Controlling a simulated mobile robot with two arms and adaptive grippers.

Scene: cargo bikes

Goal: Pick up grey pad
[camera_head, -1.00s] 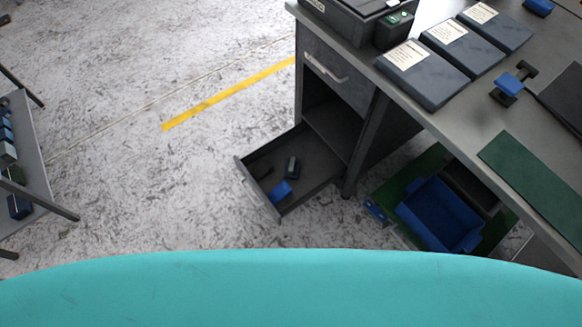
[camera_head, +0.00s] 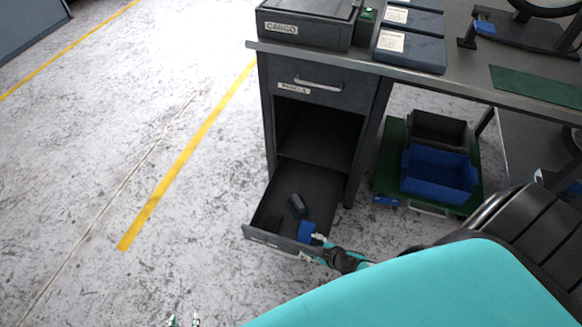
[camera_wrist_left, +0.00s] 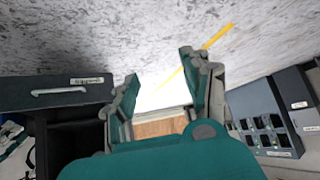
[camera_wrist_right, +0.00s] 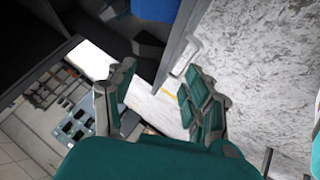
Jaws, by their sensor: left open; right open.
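A small dark grey piece (camera_head: 298,206), which may be the grey pad, lies in the open bottom drawer (camera_head: 270,205) of the desk cabinet. A blue piece (camera_head: 306,230) lies in front of it; a blue surface also shows at the top of the right wrist view (camera_wrist_right: 155,10). My right gripper (camera_head: 320,240) is open at the drawer's front right corner, close to the blue piece. Its spread fingers show empty in the right wrist view (camera_wrist_right: 157,80). My left gripper (camera_head: 183,320) is open and empty over the floor; its fingers show in the left wrist view (camera_wrist_left: 158,65).
The desk (camera_head: 460,80) above carries several flat grey slabs with white labels (camera_head: 410,50), a cargo box (camera_head: 305,22) and a green mat (camera_head: 535,86). A blue bin (camera_head: 438,173) stands under it.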

